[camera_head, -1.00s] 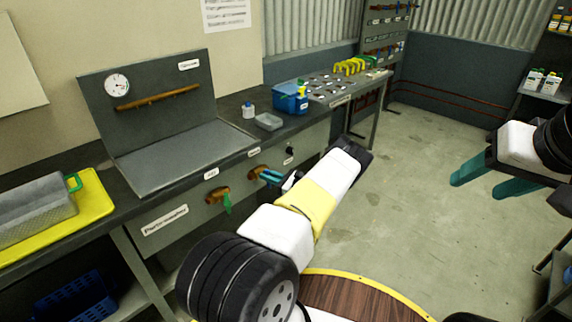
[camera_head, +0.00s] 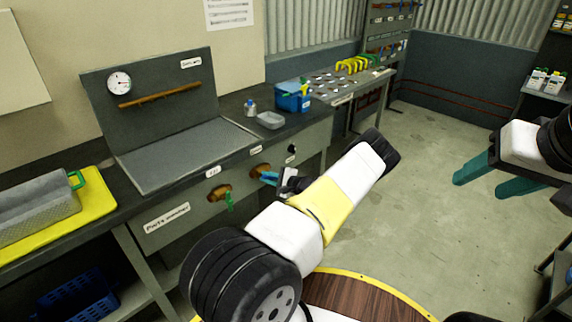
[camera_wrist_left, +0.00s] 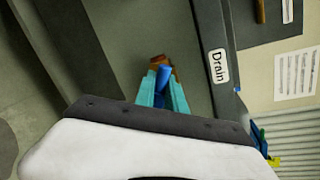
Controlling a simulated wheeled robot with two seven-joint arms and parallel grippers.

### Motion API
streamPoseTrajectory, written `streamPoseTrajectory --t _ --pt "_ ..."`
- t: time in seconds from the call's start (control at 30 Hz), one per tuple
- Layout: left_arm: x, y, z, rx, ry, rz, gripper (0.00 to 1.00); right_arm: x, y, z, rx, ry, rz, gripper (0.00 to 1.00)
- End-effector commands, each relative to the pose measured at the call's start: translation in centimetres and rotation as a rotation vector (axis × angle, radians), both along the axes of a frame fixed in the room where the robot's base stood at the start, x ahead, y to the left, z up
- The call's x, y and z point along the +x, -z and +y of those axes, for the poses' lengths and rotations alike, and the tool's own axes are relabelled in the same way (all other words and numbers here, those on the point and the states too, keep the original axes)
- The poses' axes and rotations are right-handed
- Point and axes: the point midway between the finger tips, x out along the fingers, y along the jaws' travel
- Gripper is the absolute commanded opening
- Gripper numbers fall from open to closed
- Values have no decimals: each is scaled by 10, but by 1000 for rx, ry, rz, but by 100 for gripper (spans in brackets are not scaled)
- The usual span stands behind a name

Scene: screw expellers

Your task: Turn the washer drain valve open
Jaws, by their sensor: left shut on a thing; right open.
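The washer drain valve (camera_head: 260,169) is a brass body on the front panel of the wash bench. In the left wrist view its brass body (camera_wrist_left: 160,62) and blue handle (camera_wrist_left: 163,76) stand beside a label reading "Drain" (camera_wrist_left: 219,66). My left gripper (camera_head: 268,177) is at this valve. Its teal fingers (camera_wrist_left: 162,92) are closed on the blue handle, one on each side. The hand and fingers hide much of the handle in the head view. My right gripper (camera_head: 498,178) is open and empty at the right, over the floor and far from the bench.
A second brass valve with a green handle (camera_head: 230,200) sits left of the drain valve. A dark knob (camera_head: 291,149) is to its right. The bench top holds a grey tray (camera_head: 270,120), a blue box (camera_head: 292,98) and a yellow mat (camera_head: 98,207).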

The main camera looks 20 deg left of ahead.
Motion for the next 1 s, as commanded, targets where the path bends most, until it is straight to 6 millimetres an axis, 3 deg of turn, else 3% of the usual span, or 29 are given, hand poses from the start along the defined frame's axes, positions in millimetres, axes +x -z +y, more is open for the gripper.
streamPoseTrajectory --t 0.5,1.0 --pt "-3 9 0 -164 2 -393 0 0 0 0 0 0 0 56" --pt "-3 11 0 -226 0 -543 0 0 0 0 0 0 0 56"
